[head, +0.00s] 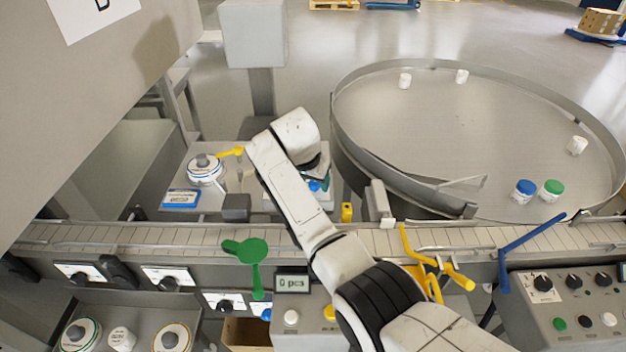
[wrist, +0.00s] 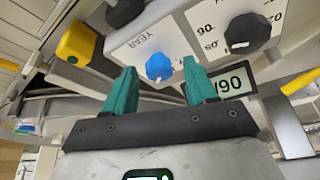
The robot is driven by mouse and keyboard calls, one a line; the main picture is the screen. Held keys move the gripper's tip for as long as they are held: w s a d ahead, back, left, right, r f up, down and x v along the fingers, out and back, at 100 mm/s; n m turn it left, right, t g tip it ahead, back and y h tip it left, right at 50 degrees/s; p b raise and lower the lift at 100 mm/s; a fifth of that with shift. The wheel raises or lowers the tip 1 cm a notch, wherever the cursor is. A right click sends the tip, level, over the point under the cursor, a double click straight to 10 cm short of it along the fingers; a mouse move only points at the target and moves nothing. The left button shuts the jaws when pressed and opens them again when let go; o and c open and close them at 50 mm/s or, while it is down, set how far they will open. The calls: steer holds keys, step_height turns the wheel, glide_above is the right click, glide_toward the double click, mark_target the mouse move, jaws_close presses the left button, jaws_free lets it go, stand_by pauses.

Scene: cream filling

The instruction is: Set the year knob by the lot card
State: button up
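In the wrist view a blue knob (wrist: 158,66) sits on a white panel beside the word YEAR. A small pale mark shows at its lower edge. My gripper (wrist: 157,68) is open, with one teal finger to each side of the blue knob in the picture. I cannot tell whether the fingers touch it. In the head view my arm hides the gripper; a bit of blue (head: 314,186) shows beside the arm's end. A small blue and white card (head: 181,198) lies on the table behind the conveyor. Its text is too small to read.
A larger black knob (wrist: 247,31) with printed numbers is right of the blue one, above a display (wrist: 233,80). A yellow block (wrist: 76,43) is at the left. The conveyor (head: 150,236) runs under my arm; a round turntable (head: 450,120) stands behind it.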

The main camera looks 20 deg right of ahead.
steer(key=b+v, duration=0.1)
steer(key=v, duration=0.9)
steer(key=shift+r+b, duration=0.35)
steer(key=shift+r, duration=0.05)
steer(key=shift+s, duration=0.1)
